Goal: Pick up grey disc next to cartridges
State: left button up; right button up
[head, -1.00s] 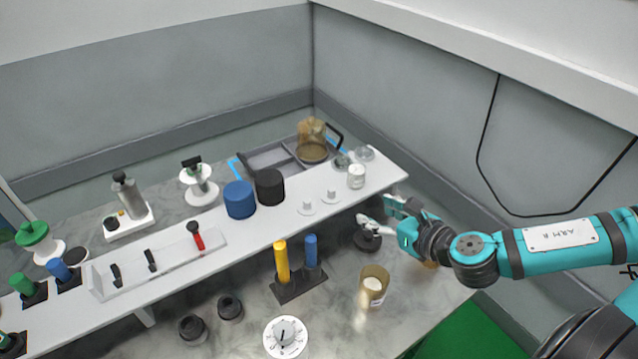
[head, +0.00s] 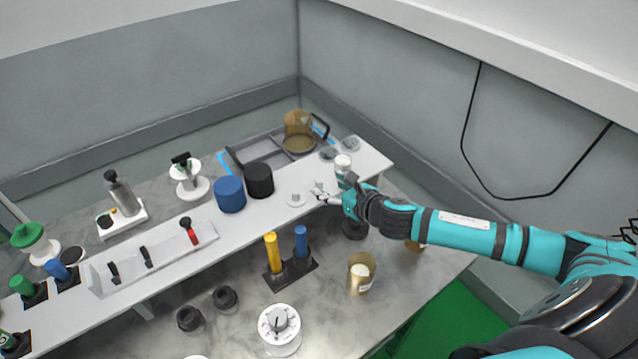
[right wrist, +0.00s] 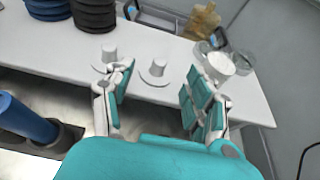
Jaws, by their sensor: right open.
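Two small light grey discs with raised knobs sit on the white raised shelf. The left disc (head: 296,200) is closer to the black ribbed cylinder (head: 259,180) and blue ribbed cylinder (head: 230,194), possibly the cartridges. The right disc (head: 318,187) is beside my right gripper (head: 333,194). In the right wrist view the right disc (right wrist: 155,74) shows between the open fingers of my right gripper (right wrist: 157,88), beyond their tips. The left disc (right wrist: 108,62) is just past the left finger. The right gripper is open and empty. My left gripper is not in view.
A white jar (head: 343,164) and clear dishes stand close behind the right gripper. A grey tray (head: 262,158) lies behind the shelf. Yellow and blue posts (head: 271,252) and a gold cup (head: 361,273) stand on the lower counter in front.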

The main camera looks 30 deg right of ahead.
aim_at(320, 181)
jog(key=p+x, duration=0.1)
jog(key=x, duration=0.3)
jog(key=shift+w+r, duration=0.1)
jog(key=shift+w, duration=0.15)
jog(key=shift+w+a+f, duration=0.1)
jog(key=shift+w+f, duration=0.1)
jog(key=shift+w, duration=0.05)
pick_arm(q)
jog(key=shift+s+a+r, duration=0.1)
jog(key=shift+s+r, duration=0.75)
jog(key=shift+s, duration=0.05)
pick_arm(e)
jog(key=shift+s, duration=0.1)
jog(key=shift+c, duration=0.3)
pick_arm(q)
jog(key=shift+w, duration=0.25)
pick_arm(e)
jog(key=c, duration=0.8)
